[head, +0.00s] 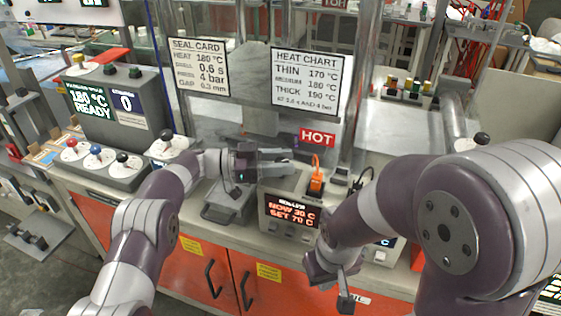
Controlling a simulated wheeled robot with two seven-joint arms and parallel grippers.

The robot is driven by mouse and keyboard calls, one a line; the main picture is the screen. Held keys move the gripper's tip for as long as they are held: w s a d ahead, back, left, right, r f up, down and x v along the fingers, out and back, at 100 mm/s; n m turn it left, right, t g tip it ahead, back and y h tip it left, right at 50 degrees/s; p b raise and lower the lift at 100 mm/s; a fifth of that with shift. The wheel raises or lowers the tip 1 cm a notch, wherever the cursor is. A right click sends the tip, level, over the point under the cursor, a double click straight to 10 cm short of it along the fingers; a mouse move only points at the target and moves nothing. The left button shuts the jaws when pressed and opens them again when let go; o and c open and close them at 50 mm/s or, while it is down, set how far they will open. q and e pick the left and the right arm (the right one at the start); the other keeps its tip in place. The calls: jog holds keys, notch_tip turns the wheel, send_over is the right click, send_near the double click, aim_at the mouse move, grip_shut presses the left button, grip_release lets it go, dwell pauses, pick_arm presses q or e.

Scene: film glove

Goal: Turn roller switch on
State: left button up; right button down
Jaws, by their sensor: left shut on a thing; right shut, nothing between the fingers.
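The roller unit (272,208) is a pale box on the counter, with a red display reading "NOW 30 C, SET 70 C". An orange switch (316,182) stands upright on its top right side. My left gripper (288,163) reaches in from the left above the box, just left of the orange switch and apart from it. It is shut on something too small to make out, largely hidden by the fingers. My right gripper (346,287) hangs low in front of the counter's front edge, shut and empty.
A control box (110,105) with "180 °C READY" stands at left, with several knobs before it. Behind are the seal card (199,67), the heat chart (304,82) and a red HOT sign (317,137). Orange cabinet doors (205,268) lie below. My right arm covers the counter's right part.

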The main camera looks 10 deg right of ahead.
pick_arm(q)
jog(key=o, duration=0.7)
jog(key=shift+o, duration=1.2)
jog(key=shift+d, duration=0.15)
jog(key=b+v, duration=0.2)
jog(key=v, duration=1)
jog(key=shift+a, duration=0.35)
jog(key=shift+w, duration=0.1)
